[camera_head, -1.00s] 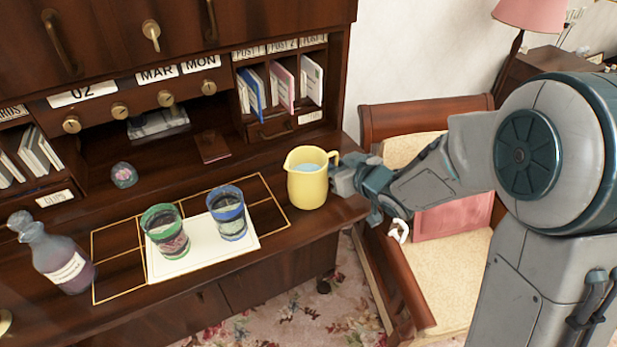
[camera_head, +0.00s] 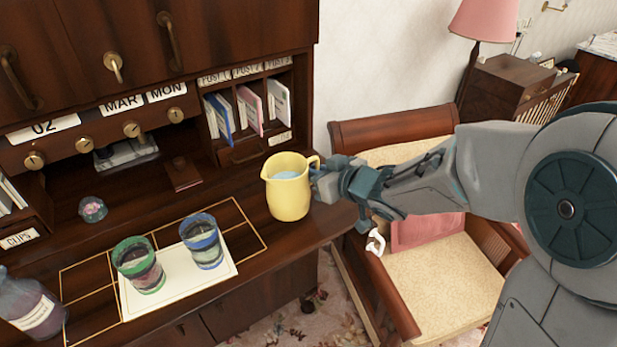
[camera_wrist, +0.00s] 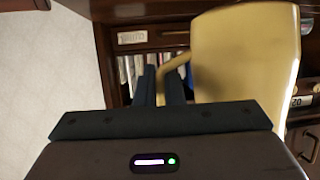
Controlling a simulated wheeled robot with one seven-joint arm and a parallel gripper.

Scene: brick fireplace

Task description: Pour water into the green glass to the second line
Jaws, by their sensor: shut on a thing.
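A yellow pitcher (camera_head: 288,194) with water (camera_head: 287,175) in it is upright at the right end of the desk. My gripper (camera_head: 322,182) is shut on its handle from the right. In the wrist view the pitcher (camera_wrist: 245,55) fills the upper right, with its handle between the fingers (camera_wrist: 172,85). Whether the pitcher's base touches the desk is hard to tell. The green-rimmed glass (camera_head: 138,265) stands on a white sheet (camera_head: 180,290), left of the blue-rimmed glass (camera_head: 202,241). Its lines are too small to make out.
A labelled bottle (camera_head: 32,308) stands at the far left. A glass paperweight (camera_head: 93,209) and a small brown book (camera_head: 183,174) lie behind the glasses. Letter slots (camera_head: 247,105) rise behind the pitcher. A chair (camera_head: 440,270) stands to the right, below my arm.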

